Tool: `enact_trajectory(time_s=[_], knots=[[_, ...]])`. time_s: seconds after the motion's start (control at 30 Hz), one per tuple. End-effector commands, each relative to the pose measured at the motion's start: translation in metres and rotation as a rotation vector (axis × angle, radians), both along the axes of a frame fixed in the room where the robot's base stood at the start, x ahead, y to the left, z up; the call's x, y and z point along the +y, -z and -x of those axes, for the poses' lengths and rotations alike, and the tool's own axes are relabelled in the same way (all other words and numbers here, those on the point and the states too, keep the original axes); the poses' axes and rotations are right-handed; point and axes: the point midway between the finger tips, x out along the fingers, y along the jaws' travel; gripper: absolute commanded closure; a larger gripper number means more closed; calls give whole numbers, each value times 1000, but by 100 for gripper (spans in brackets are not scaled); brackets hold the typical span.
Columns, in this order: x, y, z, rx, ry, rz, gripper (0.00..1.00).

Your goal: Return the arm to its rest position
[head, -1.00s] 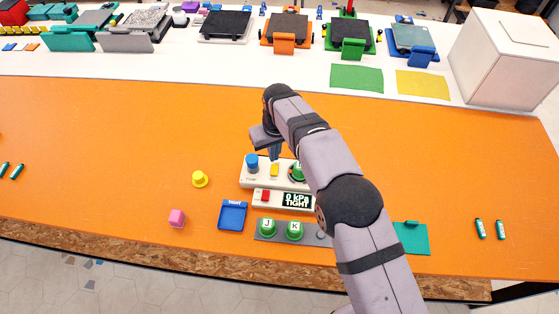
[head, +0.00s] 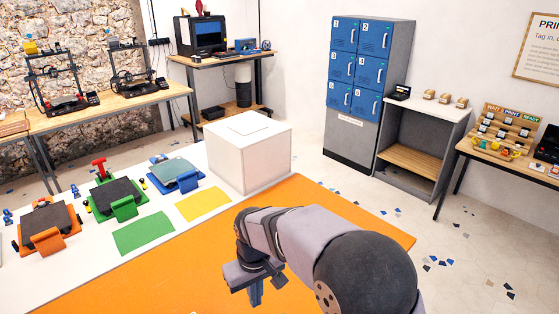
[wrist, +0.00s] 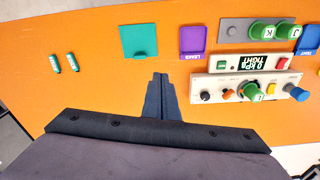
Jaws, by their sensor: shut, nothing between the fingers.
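My gripper (head: 255,292) shows at the lower middle of the head view, over the orange table (head: 330,198). In the wrist view its fingers (wrist: 161,82) are together and empty, pointing at bare orange surface. They are just left of the test panel (wrist: 240,90) and below the purple tray (wrist: 193,41) in that picture. The fingers appear apart from both. My arm comes in from the lower right of the head view, bent. The panel's display (wrist: 259,61) reads 0 kPa TIGHT.
A teal pad (wrist: 139,40), two small teal cylinders (wrist: 64,64), a grey plate with green caps (wrist: 236,30) and a blue tray (wrist: 308,40) lie on the orange table. A large white box (head: 240,155) stands behind, beside yellow (head: 203,204) and green (head: 143,233) mats.

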Motion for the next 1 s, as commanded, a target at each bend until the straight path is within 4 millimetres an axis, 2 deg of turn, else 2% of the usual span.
enact_trajectory(time_s=[0.03, 0.2, 0.3, 0.4, 0.5, 0.63, 0.77, 1.0], knots=[[-34, -5, 6, 5, 65, 3, 100], [-125, -7, 45, 25, 260, 12, 100], [-165, -5, 76, 36, 362, 16, 100], [-193, -1, 105, 47, 445, 19, 100], [-211, 4, 130, 56, 508, 21, 100], [-223, 8, 149, 62, 556, 22, 100], [-226, 10, 156, 66, 573, 22, 100], [-226, 10, 156, 66, 572, 22, 100]])
